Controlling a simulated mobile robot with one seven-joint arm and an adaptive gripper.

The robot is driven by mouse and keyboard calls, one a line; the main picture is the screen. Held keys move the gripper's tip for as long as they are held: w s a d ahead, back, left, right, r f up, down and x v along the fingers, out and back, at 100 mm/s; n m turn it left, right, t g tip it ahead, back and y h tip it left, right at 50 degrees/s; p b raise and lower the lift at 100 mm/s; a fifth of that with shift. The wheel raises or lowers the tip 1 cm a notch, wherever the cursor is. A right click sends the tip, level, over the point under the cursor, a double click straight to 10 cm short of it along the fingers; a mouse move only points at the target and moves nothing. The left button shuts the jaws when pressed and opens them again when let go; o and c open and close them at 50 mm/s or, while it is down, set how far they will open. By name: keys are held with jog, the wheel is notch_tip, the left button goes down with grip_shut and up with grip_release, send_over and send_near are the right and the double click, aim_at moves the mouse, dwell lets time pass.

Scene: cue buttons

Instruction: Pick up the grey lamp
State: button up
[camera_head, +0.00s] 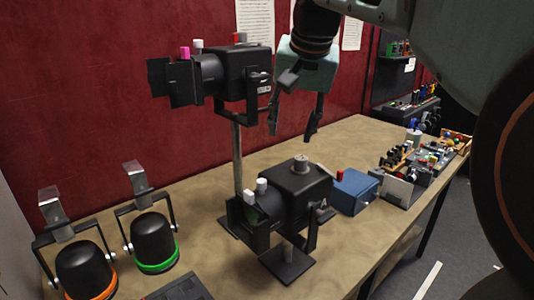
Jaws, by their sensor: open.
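No lamp looks plainly grey; all are dark, so I cannot tell which is the grey one. A black box lamp (237,76) with side flaps stands on a post at centre, with pink, white and red pegs on top. A second dark box lamp (297,190) sits lower, nearer me, on a short stand. Two round black lamps stand at lower left, one with an orange rim (88,270) and one with a green rim (153,240). My gripper (291,134) is open and empty. It points down, right of the post lamp and above the lower lamp.
A blue box (354,191) is right of the lower lamp. Several small coloured parts and trays (415,165) crowd the table's right end. The table (215,173) has bare patches in the middle. A red wall (80,90) stands behind.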

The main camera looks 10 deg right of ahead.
aim_at(301, 158)
jog(key=shift+n+g+h, duration=0.3)
jog(key=shift+n+h, duration=0.2)
jog(key=shift+h, duration=0.2)
jog(key=w+d+f, duration=0.1)
jog(key=f, duration=0.2)
jog(key=w+d+f, duration=0.1)
jog(key=f, duration=0.2)
jog(key=w+d+f, duration=0.1)
jog(key=f, duration=0.2)
jog(key=shift+w+d, duration=0.1)
grip_shut()
